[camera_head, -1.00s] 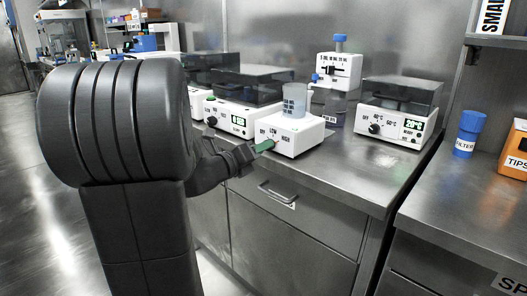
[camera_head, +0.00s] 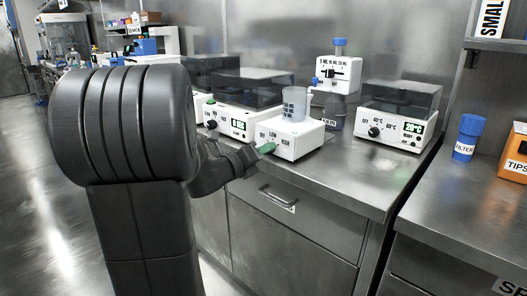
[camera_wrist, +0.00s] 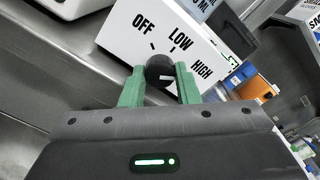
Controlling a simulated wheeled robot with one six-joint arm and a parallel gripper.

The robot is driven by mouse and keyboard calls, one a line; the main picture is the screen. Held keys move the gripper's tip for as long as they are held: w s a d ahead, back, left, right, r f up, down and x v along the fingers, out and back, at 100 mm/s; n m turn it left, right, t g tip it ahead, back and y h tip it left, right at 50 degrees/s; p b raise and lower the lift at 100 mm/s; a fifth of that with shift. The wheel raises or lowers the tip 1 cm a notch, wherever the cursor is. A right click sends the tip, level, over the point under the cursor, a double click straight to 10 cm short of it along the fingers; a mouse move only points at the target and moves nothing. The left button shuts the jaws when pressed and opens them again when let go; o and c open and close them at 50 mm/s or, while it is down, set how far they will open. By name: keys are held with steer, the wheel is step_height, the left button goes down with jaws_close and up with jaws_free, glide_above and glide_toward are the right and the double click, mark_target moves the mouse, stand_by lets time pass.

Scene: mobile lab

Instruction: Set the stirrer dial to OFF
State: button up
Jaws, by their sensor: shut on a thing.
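The stirrer (camera_head: 292,142) is a white box on the bench with a clear beaker (camera_head: 295,104) on top. Its front carries OFF, LOW and HIGH labels. In the wrist view the black dial (camera_wrist: 158,76) sits below the labels on the stirrer face (camera_wrist: 200,38). A short white mark on the dial seems to point to the right, toward the HIGH side. My gripper (camera_wrist: 160,70) has its green fingers on both sides of the dial, shut on it. In the head view the gripper (camera_head: 266,148) is at the stirrer's front, and its fingers hide the dial.
A white heater unit with a dark lid (camera_head: 398,112) stands to the right. Another lidded unit (camera_head: 232,118) stands close on the left. A dispenser bottle (camera_head: 338,72) is behind. A blue-capped filter bottle (camera_head: 467,138) and orange tips box (camera_head: 515,152) stand far right. The bench front right of the stirrer is clear.

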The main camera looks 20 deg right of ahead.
steer(key=n+p, duration=1.6)
steer(key=n, duration=0.7)
steer(key=shift+r+p, duration=0.1)
steer(key=shift+p, duration=0.25)
steer(key=shift+n, duration=0.4)
steer(key=o, duration=0.7)
steer(key=shift+a, duration=0.1)
steer(key=v, duration=1.3)
steer(key=shift+s+a+p, duration=0.25)
steer(key=shift+a+p, duration=0.05)
